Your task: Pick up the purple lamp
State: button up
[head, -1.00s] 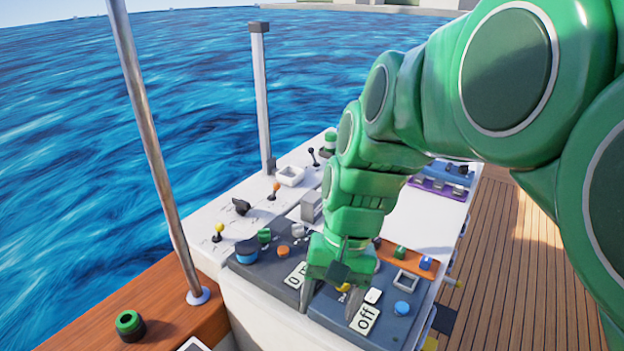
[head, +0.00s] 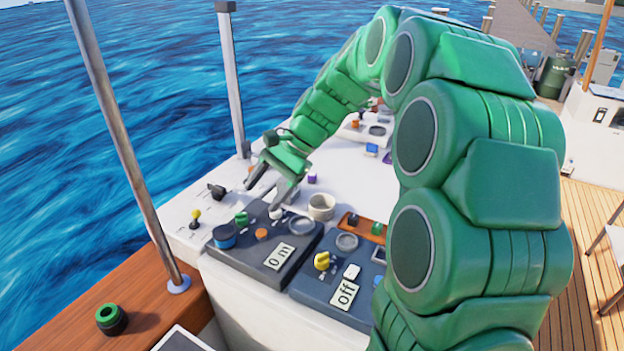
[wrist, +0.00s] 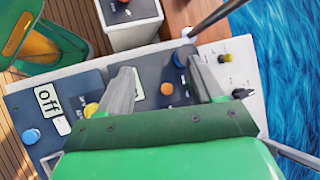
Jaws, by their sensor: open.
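A small purple piece (head: 312,178), which looks like the purple lamp, stands on the white console top in the head view, just right of my gripper. Another purple patch (head: 388,158) shows farther right, partly hidden by my arm; I cannot tell its shape. My gripper (head: 263,197) is open and empty, above the console's left part, with its fingers pointing down and toward the front left. In the wrist view my gripper (wrist: 157,64) has its fingers apart over a dark panel, and no purple thing shows there.
Dark panels carry a blue knob (head: 225,236), a yellow knob (head: 322,261), an "off" display (head: 345,294) and a "0 m" display (head: 279,256). A cream cup-like ring (head: 321,207) stands near the fingers. Levers and a grey post (head: 232,90) line the left edge. Wooden deck lies right.

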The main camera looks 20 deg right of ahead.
jog(key=w+d+f+m+t+y, duration=0.1)
jog(key=w+d+m, duration=0.1)
jog(key=w, duration=0.4)
jog(key=w+d+f+m+y, duration=0.1)
jog(key=w+d+f+m, duration=0.1)
jog(key=w, duration=0.4)
jog(key=m+t+y, duration=0.2)
jog(key=m+t, duration=0.4)
jog(key=m, duration=0.4)
send_near(313, 174)
jog(key=x, duration=0.4)
jog(key=shift+w+a+r, duration=0.2)
jog(key=shift+w+r, duration=0.05)
jog(key=shift+r, duration=0.05)
jog(key=shift+f+y, duration=0.1)
jog(key=shift+y, duration=0.2)
jog(key=shift+x, duration=1.25)
jog(key=shift+f+x, duration=0.2)
jog(key=shift+x, duration=1.1)
jog(key=shift+f+x, duration=0.25)
jog(key=shift+x, duration=1)
jog(key=shift+s+d, duration=0.1)
jog(key=shift+s, duration=0.1)
